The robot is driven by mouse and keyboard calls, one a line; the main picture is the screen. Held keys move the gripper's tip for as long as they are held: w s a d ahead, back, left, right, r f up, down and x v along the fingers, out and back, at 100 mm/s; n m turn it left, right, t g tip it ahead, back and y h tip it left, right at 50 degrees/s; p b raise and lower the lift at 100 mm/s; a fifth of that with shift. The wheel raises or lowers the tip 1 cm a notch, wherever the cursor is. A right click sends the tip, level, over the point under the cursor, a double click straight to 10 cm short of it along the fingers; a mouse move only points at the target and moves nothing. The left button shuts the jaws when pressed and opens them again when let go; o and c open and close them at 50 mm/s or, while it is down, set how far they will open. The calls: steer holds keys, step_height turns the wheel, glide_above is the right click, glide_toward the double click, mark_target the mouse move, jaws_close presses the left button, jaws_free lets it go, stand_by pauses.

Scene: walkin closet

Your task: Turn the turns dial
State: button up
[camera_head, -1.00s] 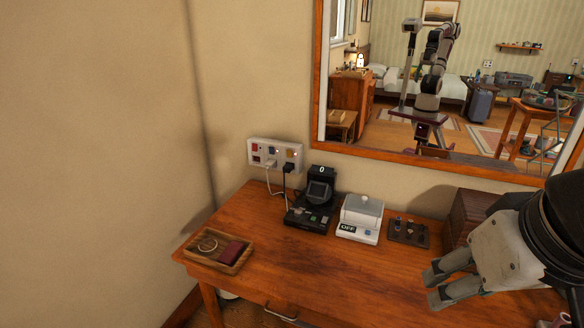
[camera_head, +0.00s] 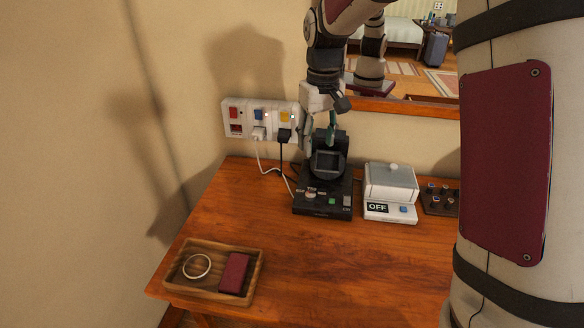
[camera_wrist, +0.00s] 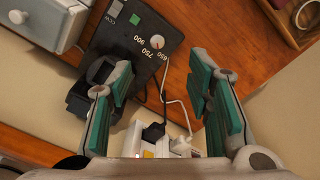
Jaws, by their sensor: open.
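The turns dial (camera_head: 310,194) is a small light knob on the front panel of a black watch winder (camera_head: 322,207). In the wrist view the dial (camera_wrist: 157,41) is a round white knob beside the printed numbers 650, 750 and 900. My gripper (camera_head: 318,132) is open and empty, above and behind the winder, near its upright watch holder (camera_head: 328,162). In the wrist view the fingers of my gripper (camera_wrist: 160,80) are spread wide with green pads. The dial shows ahead of the fingertips, apart from them. A finger partly covers the top of the holder in the head view.
A wall socket strip (camera_head: 246,118) with plugged cables is close beside my gripper. A white device with an OFF label (camera_head: 390,191) stands right of the winder. A wooden tray (camera_head: 186,290) holds a ring and a dark red block. The table's middle is clear.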

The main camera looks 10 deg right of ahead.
glide_above(311, 194)
step_height(311, 194, down, 5)
steer(key=shift+g, duration=0.3)
step_height(311, 194, down, 14)
steer(key=shift+w+r+b, duration=0.1)
steer(key=shift+b, duration=0.7)
jaws_close()
